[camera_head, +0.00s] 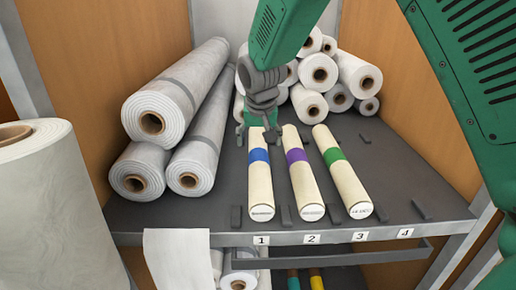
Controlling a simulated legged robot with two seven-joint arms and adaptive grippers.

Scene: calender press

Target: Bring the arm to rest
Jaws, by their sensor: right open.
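My right gripper (257,133) hangs at the far end of the blue-banded roll (260,185). Its fingers are apart, one on each side of that end; I cannot tell whether they touch it. My green right arm comes down from the top right. The blue-banded roll lies on the dark shelf behind label 1. Beside it lie a purple-banded roll (304,182) behind label 2 and a green-banded roll (345,181) behind label 3. My left gripper is not in view.
Large wrapped rolls (170,100) are stacked on the left, and several smaller white rolls (320,70) at the back. The dark shelf (405,165) is bare behind label 4. Wooden side panels (92,30) bound it. A big pale roll (50,210) stands at the near left.

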